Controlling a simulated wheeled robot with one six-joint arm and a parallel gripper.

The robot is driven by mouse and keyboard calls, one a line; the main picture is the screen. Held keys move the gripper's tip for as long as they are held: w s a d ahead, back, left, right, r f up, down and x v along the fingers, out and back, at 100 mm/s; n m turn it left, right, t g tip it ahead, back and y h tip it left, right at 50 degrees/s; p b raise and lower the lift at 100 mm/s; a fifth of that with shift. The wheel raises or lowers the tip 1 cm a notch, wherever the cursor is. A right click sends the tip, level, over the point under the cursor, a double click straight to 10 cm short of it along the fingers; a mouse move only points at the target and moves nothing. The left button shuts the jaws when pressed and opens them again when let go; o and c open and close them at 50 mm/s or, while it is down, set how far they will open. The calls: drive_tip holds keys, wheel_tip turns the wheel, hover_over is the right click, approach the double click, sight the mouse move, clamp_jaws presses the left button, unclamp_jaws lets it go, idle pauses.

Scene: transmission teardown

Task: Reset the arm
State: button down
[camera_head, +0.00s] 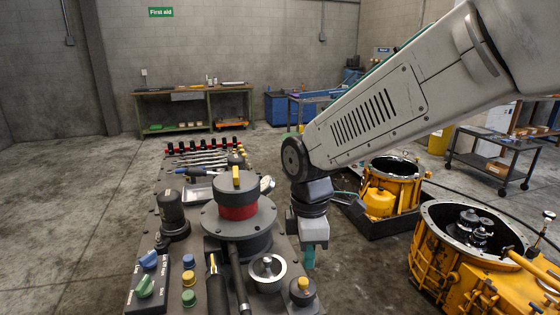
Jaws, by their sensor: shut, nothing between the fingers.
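My gripper (308,257) hangs at the end of my arm, pointing down, at the right edge of the grey workbench (140,276). Its teal fingertips are together with nothing between them. The large pale arm link reaches in from the upper right and hides part of the room behind it. A round grey fixture with a red band (237,212) stands on the bench to the left of my gripper, apart from it. A small weight-like part with a yellow knob (302,291) sits on the bench just below and in front of the gripper.
A control box with green and blue knobs (147,285) is at the bench's front left. Tools (200,160) lie at its far end. Yellow transmission housings (440,265) (383,200) stand at the right. The floor at left (70,200) is clear.

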drive_tip(key=s+d+r+m+t, duration=0.1)
drive_tip(key=s+d+r+m, duration=0.3)
drive_tip(key=s+d+m, duration=0.5)
drive_tip(key=s+d+r+m+t, duration=0.1)
drive_tip(key=s+d+r+m, duration=0.3)
drive_tip(key=s+d+m, duration=0.5)
drive_tip(key=shift+s+d, duration=0.2)
drive_tip(key=shift+d, duration=0.85)
idle(0.8)
